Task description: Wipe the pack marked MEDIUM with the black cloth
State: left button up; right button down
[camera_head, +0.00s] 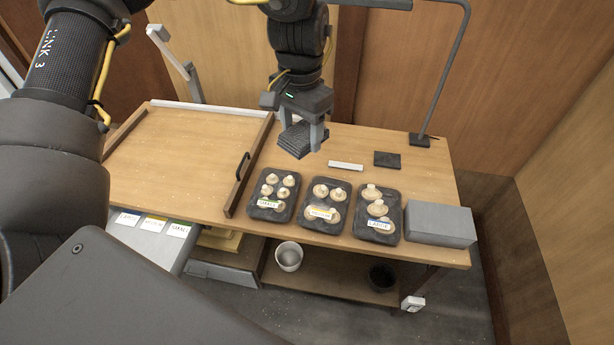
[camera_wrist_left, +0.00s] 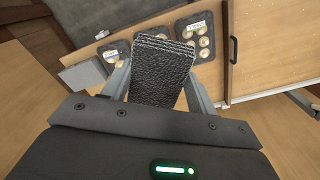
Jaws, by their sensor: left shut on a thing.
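My left gripper (camera_head: 303,132) is shut on the folded black cloth (camera_head: 295,141) and holds it behind the packs, apparently above the table. The cloth (camera_wrist_left: 160,72) fills the space between the fingers in the left wrist view. The MEDIUM pack (camera_head: 325,226), a black tray of pale mushrooms with a yellow-edged label, is the middle of three on the table. The cloth is apart from it. In the left wrist view the cloth covers much of the middle pack. My right gripper is not in view.
The SMALL pack (camera_head: 273,214) is left of it and the LARGE pack (camera_head: 377,238) right. A grey box (camera_head: 441,225) stands at the right. A white bar (camera_head: 345,166) and a dark pad (camera_head: 387,159) lie behind. A wooden rail with a handle (camera_head: 242,166) bounds the left area.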

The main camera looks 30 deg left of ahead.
pick_arm(q)
jog(key=shift+a, duration=0.15)
jog(key=shift+f, duration=0.3)
jog(key=w+d+f+m+b, duration=0.2)
jog(key=f+m+b, duration=0.1)
jog(key=f+m, duration=0.2)
jog(key=w+d+f+m+b, duration=0.2)
jog(key=f+m+b, duration=0.2)
jog(key=f+m, duration=0.2)
jog(key=m+b, duration=0.5)
jog(key=m, duration=0.8)
send_over(337, 212)
notch_tip(337, 212, down, 11)
jog(key=shift+w+f+b, duration=0.1)
jog(key=shift+f+b, duration=0.45)
jog(key=shift+b, duration=0.15)
notch_tip(337, 212, down, 4)
jog(key=b, duration=0.3)
jog(key=shift+f, duration=0.3)
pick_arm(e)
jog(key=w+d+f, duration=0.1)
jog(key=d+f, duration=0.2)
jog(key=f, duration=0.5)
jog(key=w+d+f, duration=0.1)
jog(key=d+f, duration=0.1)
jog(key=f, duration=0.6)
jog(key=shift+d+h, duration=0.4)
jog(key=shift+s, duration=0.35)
